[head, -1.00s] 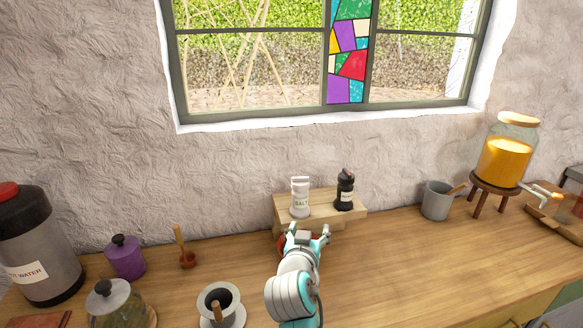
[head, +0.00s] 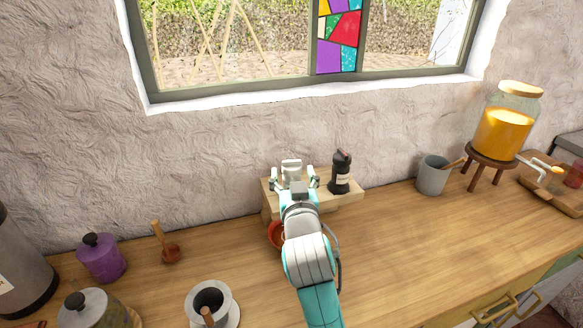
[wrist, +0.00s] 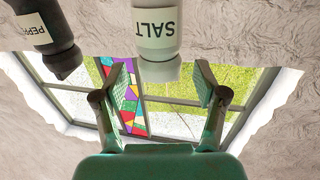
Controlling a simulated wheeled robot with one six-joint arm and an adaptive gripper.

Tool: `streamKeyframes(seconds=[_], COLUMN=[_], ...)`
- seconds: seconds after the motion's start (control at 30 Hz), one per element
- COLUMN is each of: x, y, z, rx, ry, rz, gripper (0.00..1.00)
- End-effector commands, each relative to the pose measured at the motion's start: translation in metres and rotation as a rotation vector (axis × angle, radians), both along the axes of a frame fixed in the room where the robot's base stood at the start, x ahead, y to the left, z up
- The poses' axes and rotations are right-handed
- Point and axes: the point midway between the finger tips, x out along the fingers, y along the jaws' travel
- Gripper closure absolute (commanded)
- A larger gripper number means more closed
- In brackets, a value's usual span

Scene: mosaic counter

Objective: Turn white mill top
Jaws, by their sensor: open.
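The white salt mill (head: 291,168) stands on a small wooden shelf (head: 345,197) against the wall; my gripper hides most of its body in the head view. In the wrist view, which is upside down, the white mill (wrist: 156,35) shows its SALT label and its top lies between the finger pads. My gripper (head: 295,183) is open, with one finger on each side of the mill. In the wrist view the fingers of my gripper (wrist: 162,85) are clearly apart from the mill.
A black pepper mill (head: 340,172) stands just right of the white mill; it also shows in the wrist view (wrist: 45,35). A red-brown bowl (head: 275,235) is partly hidden below the shelf. A grey cup (head: 432,176) stands farther right. The counter's right middle is clear.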

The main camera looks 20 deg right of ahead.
Motion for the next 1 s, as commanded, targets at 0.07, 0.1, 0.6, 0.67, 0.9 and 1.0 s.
streamKeyframes(seconds=[0.07, 0.1, 0.6, 0.67, 0.9, 1.0], x=[0.012, 0.016, 0.030, 0.030, 0.030, 0.030], y=[-0.003, -0.004, -0.006, -0.006, -0.006, -0.006], z=[0.000, 0.001, 0.000, 0.000, 0.000, 0.000], rx=[0.000, 0.000, 0.001, 0.001, 0.000, 0.000], ry=[0.000, -0.001, 0.000, 0.000, 0.000, 0.001], rz=[-0.002, -0.001, 0.000, 0.000, 0.000, -0.004], gripper=[0.28, 0.28, 0.28, 0.43, 0.90, 0.90])
